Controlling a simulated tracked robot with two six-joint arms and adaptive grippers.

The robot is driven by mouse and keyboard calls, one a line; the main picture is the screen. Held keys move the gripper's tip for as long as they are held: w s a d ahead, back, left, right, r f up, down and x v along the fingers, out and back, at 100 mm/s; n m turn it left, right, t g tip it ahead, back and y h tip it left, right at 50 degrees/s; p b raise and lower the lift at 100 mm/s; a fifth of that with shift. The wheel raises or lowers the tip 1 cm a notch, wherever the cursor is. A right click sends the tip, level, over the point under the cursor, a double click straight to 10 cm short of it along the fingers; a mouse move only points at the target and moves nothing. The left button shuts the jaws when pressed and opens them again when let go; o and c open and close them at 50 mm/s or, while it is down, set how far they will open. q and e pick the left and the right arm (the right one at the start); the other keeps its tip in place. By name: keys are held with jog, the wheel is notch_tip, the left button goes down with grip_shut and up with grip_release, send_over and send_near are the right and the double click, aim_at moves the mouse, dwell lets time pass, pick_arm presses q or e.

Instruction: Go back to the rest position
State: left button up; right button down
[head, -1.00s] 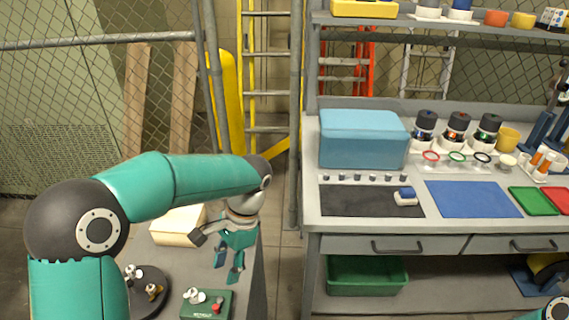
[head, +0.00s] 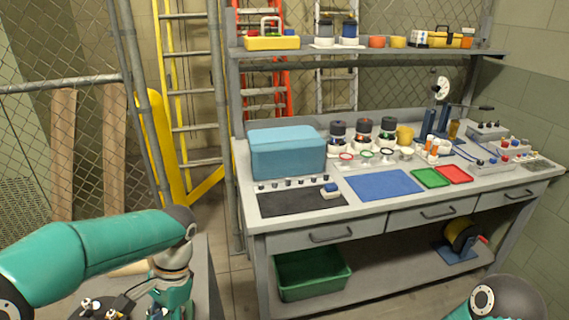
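My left arm (head: 100,255) reaches in from the left in the head view, over the low side table at the bottom left. Its wrist points down near the table, and its fingers are cut off by the bottom edge. Part of my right arm (head: 484,298) shows at the bottom right; its gripper is out of frame. No object can be seen in either gripper.
A workbench (head: 245,160) with a blue box (head: 287,155), blue mat (head: 384,185), and green (head: 431,178) and red (head: 455,174) trays stands ahead. A green bin (head: 312,275) sits on its lower shelf. A chain-link fence (head: 60,130) and yellow ladder (head: 187,90) stand left.

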pick_arm(q)
jog(key=s+d+f+n+t+h, duration=0.1)
jog(key=s+d+f+n+h, duration=0.1)
jog(key=f, duration=0.7)
jog(key=s+d+f+n+t+h, duration=0.1)
jog(key=s+d+f+n+h, duration=0.1)
jog(key=s+d+f, duration=0.3)
jog(key=s+d+f+n+t+h, duration=0.2)
jog(key=s+d+f+n, duration=0.2)
jog(key=f, duration=1)
jog(key=shift+s+n, duration=0.3)
jog(key=shift+s, duration=0.8)
dwell(0.4)
